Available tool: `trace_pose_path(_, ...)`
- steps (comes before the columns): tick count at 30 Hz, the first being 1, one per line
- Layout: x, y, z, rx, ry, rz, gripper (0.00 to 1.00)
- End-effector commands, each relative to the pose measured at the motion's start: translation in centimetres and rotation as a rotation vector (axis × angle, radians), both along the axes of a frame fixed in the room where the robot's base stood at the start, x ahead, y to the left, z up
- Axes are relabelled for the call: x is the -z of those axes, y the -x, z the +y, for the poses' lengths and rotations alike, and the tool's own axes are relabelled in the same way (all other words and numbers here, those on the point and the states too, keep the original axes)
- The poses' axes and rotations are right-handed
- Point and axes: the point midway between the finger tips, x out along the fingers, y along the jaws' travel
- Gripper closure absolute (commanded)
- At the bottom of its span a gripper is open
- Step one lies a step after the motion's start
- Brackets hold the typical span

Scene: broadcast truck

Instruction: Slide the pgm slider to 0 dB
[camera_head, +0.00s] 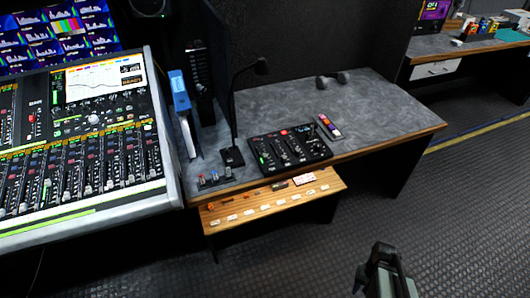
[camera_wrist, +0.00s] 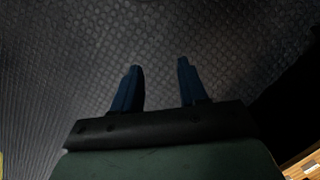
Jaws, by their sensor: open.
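A black fader panel (camera_head: 290,150) with several sliders and lit green and red buttons lies on the grey desk. Its labels are too small to read, so I cannot tell which slider is pgm or where 0 dB is. My gripper (camera_head: 384,250) is low at the right front of the head view, over the floor and well away from the panel. In the wrist view my gripper (camera_wrist: 158,68) has its two blue fingers apart, with nothing between them but floor beyond. The panel does not show in the wrist view.
A large mixing console (camera_head: 85,150) with several faders stands at left. A pull-out wooden shelf (camera_head: 230,232) with small labelled items juts below the panel. A thin black lamp (camera_head: 233,155) rises behind the panel's left side. The floor (camera_head: 440,210) at right is clear.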

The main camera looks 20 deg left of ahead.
Motion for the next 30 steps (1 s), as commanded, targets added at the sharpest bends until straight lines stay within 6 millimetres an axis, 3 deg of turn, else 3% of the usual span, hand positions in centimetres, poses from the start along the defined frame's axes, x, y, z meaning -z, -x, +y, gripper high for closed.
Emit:
trace_pose_path(1,-1.0,-1.6,0.1,-0.003,0.0,-0.028,0.57)
trace_pose_path(10,-6.6,-9.4,1.5,-0.038,-0.004,-0.158,0.57)
trace_pose_path(17,-11.3,-15.7,4.9,-0.109,-0.014,-0.234,0.57)
trace_pose_path(23,-15.9,-21.2,10.9,-0.214,-0.03,-0.273,0.57)
trace_pose_path(30,-21.9,-26.3,21.5,-0.381,-0.055,-0.284,0.57)
